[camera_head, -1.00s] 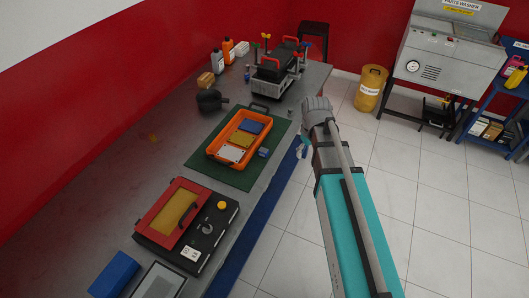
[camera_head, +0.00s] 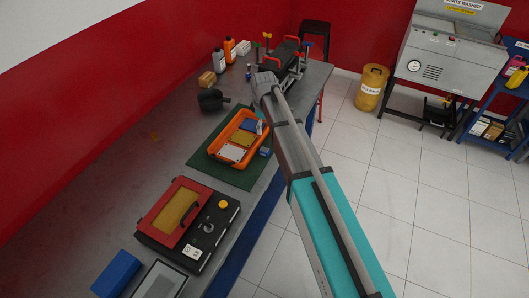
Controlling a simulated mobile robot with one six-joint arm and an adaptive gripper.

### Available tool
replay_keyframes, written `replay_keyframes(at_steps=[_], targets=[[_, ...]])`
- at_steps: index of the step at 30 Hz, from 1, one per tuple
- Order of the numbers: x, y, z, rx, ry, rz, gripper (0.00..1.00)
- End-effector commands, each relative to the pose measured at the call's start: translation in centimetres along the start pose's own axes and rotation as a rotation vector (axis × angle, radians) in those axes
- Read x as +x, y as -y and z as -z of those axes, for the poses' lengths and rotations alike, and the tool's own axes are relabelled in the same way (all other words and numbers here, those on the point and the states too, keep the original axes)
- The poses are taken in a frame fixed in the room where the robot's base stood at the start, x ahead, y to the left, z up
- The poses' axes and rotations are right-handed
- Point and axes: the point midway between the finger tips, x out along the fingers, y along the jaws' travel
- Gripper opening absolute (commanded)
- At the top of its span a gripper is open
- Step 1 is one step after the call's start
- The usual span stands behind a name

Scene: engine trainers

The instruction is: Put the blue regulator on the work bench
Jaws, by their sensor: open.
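The work bench (camera_head: 150,150) is a long grey bench against the red wall. An orange tray (camera_head: 217,150) lies on a green mat (camera_head: 200,160) on the bench. A flat blue block (camera_head: 247,125) lies in the far end of the tray, partly hidden by my gripper. A small blue piece (camera_head: 264,152) sits on the mat just right of the tray. I cannot tell for sure which one is the blue regulator. My gripper (camera_head: 260,130) is open, over the far right side of the tray; my arm partly hides it. Contact is not clear.
Yellow (camera_head: 242,139) and white (camera_head: 232,152) blocks share the tray. A red and black case (camera_head: 180,220) stands nearer. A dark round object (camera_head: 212,100), bottles (camera_head: 229,48) and an engine-like unit (camera_head: 287,60) stand farther back. The bench's left side is mostly clear.

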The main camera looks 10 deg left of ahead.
Motion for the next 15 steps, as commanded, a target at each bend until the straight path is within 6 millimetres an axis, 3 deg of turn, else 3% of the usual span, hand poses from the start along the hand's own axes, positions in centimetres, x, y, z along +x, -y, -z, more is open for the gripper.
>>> replay_keyframes(at_steps=[15], targets=[[3.3,0.0,0.0,0.002,0.0,0.0,0.83]])
